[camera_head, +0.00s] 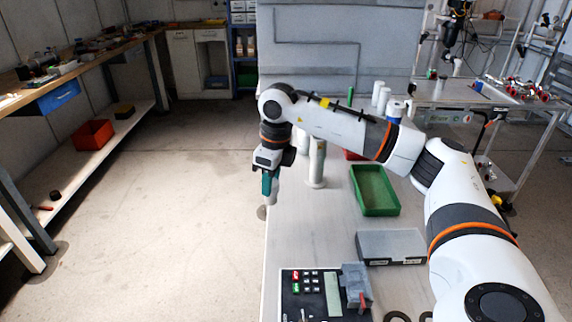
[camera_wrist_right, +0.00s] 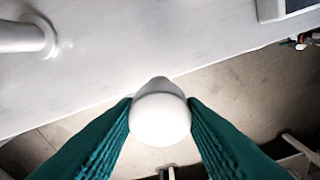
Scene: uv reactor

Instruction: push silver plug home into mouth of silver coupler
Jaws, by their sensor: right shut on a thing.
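My right gripper (camera_head: 269,188) points down at the left edge of the light table. Its teal fingers are shut on a pale, round-ended piece, seen in the right wrist view (camera_wrist_right: 160,115), which I take to be the silver plug. A greyer part shows just beyond its white end. In the head view, the piece is mostly hidden by the fingers. A small pale round shape (camera_head: 262,212) shows just below the fingers at the table edge. I cannot tell whether it is the silver coupler, or whether plug and coupler touch. My left gripper is out of view.
A white flanged post (camera_head: 316,165) stands close right of the gripper; a flanged tube also shows in the wrist view (camera_wrist_right: 25,37). A green tray (camera_head: 375,190), a grey box (camera_head: 391,246) and a control panel (camera_head: 311,293) lie on the table. Open floor is left.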

